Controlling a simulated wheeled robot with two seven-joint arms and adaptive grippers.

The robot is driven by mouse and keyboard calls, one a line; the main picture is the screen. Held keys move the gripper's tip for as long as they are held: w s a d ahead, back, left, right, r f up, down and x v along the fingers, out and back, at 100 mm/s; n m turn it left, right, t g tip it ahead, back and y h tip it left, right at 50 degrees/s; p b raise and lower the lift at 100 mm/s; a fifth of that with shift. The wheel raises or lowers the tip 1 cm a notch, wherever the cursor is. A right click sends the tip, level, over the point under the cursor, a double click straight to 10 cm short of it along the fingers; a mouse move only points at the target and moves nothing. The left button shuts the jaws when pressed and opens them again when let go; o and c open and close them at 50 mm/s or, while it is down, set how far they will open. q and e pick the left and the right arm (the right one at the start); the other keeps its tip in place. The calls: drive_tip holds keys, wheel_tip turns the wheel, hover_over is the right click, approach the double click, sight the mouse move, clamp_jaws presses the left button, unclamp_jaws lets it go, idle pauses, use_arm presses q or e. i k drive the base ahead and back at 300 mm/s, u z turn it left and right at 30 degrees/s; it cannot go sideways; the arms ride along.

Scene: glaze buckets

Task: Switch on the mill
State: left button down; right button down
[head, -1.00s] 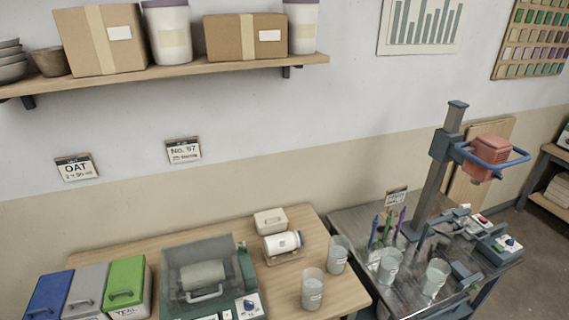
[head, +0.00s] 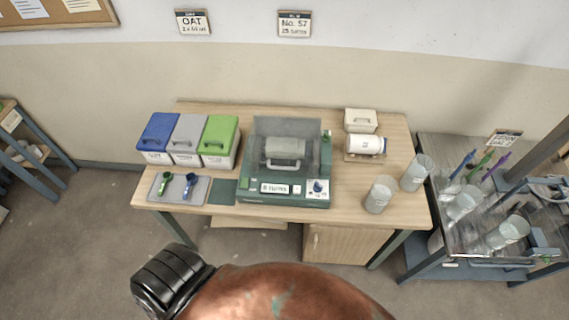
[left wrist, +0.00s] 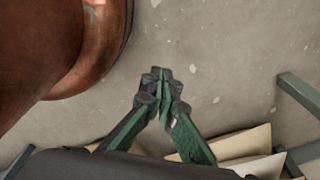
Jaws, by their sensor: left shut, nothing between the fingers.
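The mill (head: 285,190) is a green-based machine on the wooden table in the head view, with a clear cover over a pale jar (head: 285,148). The cover is down. On its front are a display (head: 274,188) that appears to read 0 turns and a blue control knob (head: 318,186). Which way the knob points is too small to tell. My left gripper (left wrist: 162,76) shows in the left wrist view, its green fingers shut and empty above bare grey floor, away from the mill. My right gripper is in neither current view.
Blue, grey and green lidded bins (head: 220,138) stand left of the mill, with a scoop tray (head: 178,197) in front. A grey bench (head: 420,250) stands further right.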

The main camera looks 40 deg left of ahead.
sight(244, 183)
drive_tip(key=u, duration=3.4)
drive_tip(key=k, duration=0.9)
drive_tip(key=z, duration=1.75)
drive_tip(key=i, duration=0.45)
drive_tip(key=u, duration=0.05)
